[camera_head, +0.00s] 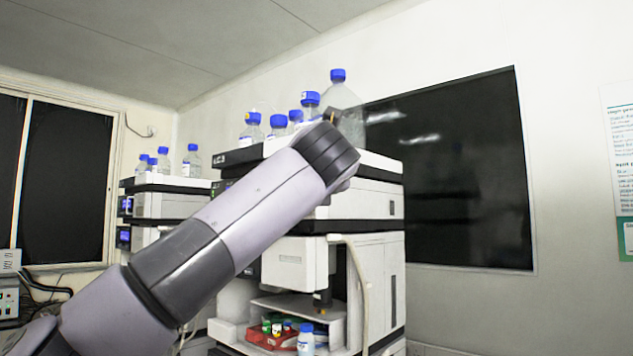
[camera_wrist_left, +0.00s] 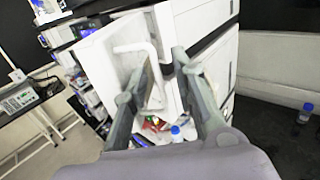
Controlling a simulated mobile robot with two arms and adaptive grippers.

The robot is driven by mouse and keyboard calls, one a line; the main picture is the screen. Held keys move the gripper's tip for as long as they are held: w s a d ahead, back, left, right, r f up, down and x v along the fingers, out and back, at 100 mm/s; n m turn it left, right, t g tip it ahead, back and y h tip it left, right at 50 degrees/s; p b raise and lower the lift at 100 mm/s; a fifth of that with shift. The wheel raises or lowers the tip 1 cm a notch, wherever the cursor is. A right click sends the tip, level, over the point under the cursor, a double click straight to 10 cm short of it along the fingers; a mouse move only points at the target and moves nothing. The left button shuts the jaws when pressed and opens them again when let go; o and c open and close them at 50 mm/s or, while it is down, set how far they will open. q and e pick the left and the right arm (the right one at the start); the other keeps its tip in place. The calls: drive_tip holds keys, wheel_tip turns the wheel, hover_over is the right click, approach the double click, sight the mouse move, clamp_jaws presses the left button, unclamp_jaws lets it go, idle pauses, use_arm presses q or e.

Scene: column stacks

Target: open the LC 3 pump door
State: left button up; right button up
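The near white instrument stack (camera_head: 375,205) stands in the middle of the head view, and my left arm crosses in front of it and hides much of its front. Which module is the LC 3 pump, and its door, I cannot tell for sure. In the left wrist view a white panel (camera_wrist_left: 103,50) stands at an angle to the stack, with a bent white tube or handle (camera_wrist_left: 155,58) beside it. My right gripper is not in view.
Blue-capped bottles (camera_head: 338,100) stand on top of the stack. A second stack (camera_head: 165,205) stands behind at left. A bottle (camera_wrist_left: 305,113) shows at right in the wrist view.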

use_arm(q)
drive_tip(key=s, duration=1.2)
drive_tip(key=shift+a, duration=0.25)
